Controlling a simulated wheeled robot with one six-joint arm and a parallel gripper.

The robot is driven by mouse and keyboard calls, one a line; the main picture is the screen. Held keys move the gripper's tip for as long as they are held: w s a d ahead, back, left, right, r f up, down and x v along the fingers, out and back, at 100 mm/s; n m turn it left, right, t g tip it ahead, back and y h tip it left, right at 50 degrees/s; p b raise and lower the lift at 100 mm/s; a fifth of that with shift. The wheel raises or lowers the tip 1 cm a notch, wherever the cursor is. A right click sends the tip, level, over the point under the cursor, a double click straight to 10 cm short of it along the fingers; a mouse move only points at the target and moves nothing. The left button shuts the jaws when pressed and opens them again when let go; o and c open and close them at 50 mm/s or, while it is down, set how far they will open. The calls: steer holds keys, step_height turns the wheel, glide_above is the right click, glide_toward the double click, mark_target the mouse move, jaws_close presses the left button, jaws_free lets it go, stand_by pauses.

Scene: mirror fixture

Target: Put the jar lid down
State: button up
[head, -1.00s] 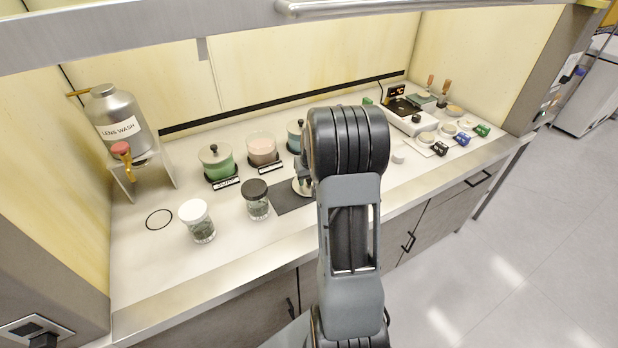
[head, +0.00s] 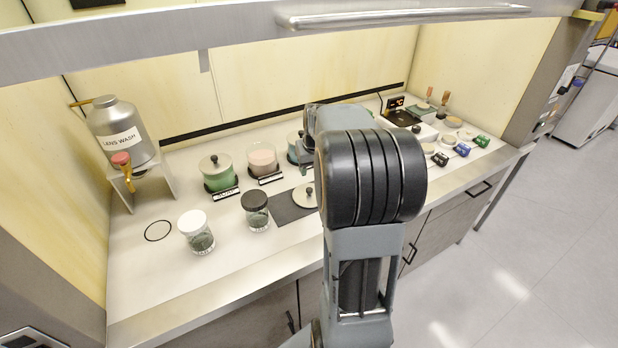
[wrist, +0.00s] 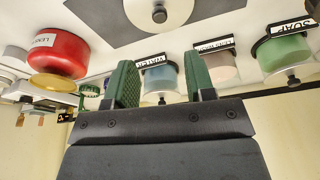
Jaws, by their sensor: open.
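The jar lid (head: 304,197), a pale disc with a dark knob, lies knob up on a dark mat (head: 284,209) on the bench. In the wrist view the lid (wrist: 178,13) shows at the top edge, partly cut off. My gripper (wrist: 162,82) is open, with its two green fingers apart and nothing between them. It is clear of the lid.
Behind the mat stand a green jar (head: 217,174) with a knobbed lid, a pink jar (head: 262,160) with no knob visible, and a blue jar (head: 294,150). Two small jars, white-capped (head: 196,236) and black-capped (head: 256,214), stand left of the mat. A red object (wrist: 57,53) shows in the wrist view.

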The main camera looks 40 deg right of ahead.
steer(key=s+a+n, duration=0.2)
steer(key=s+a, duration=0.5)
steer(key=a, duration=0.4)
steer(key=s+a+r+n+t+y, duration=0.1)
steer(key=s+a, duration=0.6)
steer(key=a, duration=0.4)
steer(key=shift+s+a+r+n, duration=0.2)
steer(key=shift+s+r+n, duration=0.05)
steer(key=shift+s+n, duration=0.15)
steer(key=shift+d, duration=0.1)
stand_by(0.7)
